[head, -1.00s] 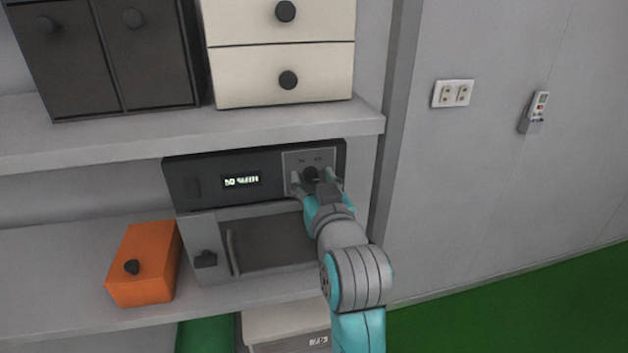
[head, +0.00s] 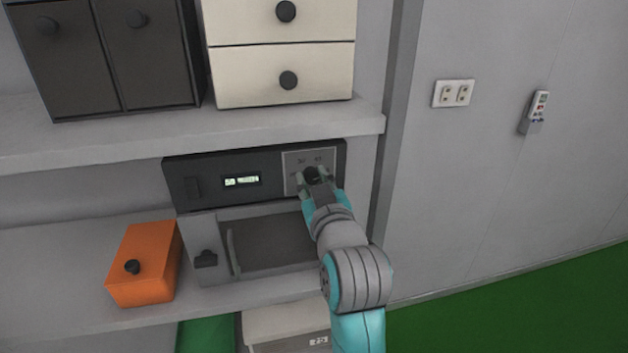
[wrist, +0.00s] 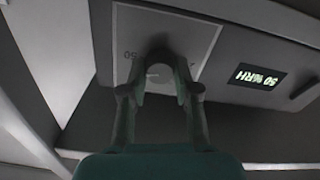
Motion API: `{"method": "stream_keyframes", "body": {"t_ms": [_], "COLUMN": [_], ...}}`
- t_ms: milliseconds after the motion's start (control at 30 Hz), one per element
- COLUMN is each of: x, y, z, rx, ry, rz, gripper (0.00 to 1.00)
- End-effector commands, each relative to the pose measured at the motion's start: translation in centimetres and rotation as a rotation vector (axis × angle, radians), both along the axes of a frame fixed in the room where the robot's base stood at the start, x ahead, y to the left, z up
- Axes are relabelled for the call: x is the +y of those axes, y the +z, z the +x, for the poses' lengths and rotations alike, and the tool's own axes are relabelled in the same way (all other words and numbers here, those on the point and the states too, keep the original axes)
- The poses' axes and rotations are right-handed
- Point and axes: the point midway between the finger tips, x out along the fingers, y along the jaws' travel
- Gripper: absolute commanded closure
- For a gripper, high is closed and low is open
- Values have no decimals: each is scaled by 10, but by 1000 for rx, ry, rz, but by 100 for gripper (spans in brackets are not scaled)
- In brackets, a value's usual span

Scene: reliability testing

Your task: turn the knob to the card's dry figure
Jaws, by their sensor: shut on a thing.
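The knob (head: 314,174) is dark and round, on a light dial plate (head: 296,158) at the right end of a dark control panel. My gripper (head: 314,178) is shut on the knob. In the wrist view the two fingers of my gripper (wrist: 160,85) stand on either side of the knob (wrist: 159,72). Small figures on the dial plate (wrist: 190,25) are partly hidden by the gripper. The display (wrist: 259,77) is lit and reads upside down as 50 %RH; the same display (head: 242,180) is blurred in the head view. I see no card.
The panel tops a grey chamber (head: 205,235) on a shelf under a white drawer unit (head: 280,60). An orange box (head: 145,265) stands to its left. A wall outlet (head: 453,93) and a remote-like device (head: 534,112) are on the right wall.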

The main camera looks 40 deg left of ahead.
Motion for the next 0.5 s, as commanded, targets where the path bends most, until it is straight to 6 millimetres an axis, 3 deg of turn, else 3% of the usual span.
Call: {"method": "stream_keyframes", "body": {"t_ms": [500], "x": [1], "y": [-1], "z": [-1], "rx": [-364], "ry": [0], "rz": [-312], "gripper": [100]}}
